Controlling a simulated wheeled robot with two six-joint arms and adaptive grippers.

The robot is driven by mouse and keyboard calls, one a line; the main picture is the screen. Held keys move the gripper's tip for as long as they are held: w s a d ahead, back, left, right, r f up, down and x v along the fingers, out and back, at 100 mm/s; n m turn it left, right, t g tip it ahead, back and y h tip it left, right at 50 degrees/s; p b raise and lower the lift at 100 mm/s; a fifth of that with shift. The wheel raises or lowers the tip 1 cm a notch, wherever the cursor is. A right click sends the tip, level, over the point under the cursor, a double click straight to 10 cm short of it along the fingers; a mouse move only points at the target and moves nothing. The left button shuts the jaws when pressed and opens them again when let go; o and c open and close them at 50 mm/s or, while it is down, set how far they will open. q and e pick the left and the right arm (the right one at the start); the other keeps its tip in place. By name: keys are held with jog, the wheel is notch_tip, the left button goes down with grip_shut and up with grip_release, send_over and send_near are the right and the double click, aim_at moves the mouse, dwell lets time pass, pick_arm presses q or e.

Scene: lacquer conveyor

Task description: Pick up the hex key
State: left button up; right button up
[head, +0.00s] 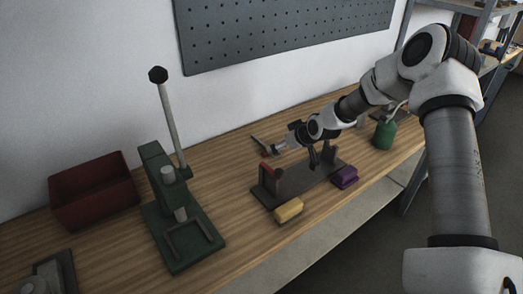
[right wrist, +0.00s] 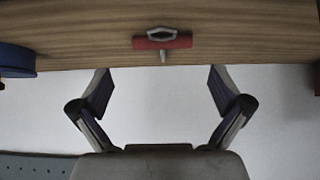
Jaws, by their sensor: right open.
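My right gripper (head: 266,147) reaches over the workbench near the wall side of a dark fixture. In the right wrist view its two fingers (right wrist: 160,88) are spread wide with nothing between them. Beyond the fingertips lies a small red piece with a grey angular metal part and a short grey stem (right wrist: 162,42), roughly centred between the fingers and apart from them. I cannot tell for sure whether this is the hex key. No other clear hex key shows in the head view. My left gripper is out of view.
The dark fixture (head: 296,187) with uprights stands below my right arm. A yellow block (head: 289,210) and a purple block (head: 344,177) sit at its front. A green press (head: 178,222), a red bin (head: 94,192) and a green container (head: 384,134) stand on the bench (head: 120,248).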

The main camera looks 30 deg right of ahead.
aim_at(264, 154)
jog(key=shift+w+a+f, duration=0.1)
jog(key=shift+w+f, duration=0.1)
jog(key=shift+f, duration=0.15)
jog(key=p+x, duration=0.1)
jog(key=x, duration=0.1)
jog(key=p+x, duration=0.1)
jog(key=x, duration=0.1)
jog(key=shift+w+a, duration=0.1)
jog(key=shift+w, duration=0.4)
jog(key=shift+w+f, duration=0.25)
jog(key=shift+f, duration=0.2)
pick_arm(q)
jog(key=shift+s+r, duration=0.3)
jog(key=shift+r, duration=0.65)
pick_arm(e)
jog(key=c, duration=1)
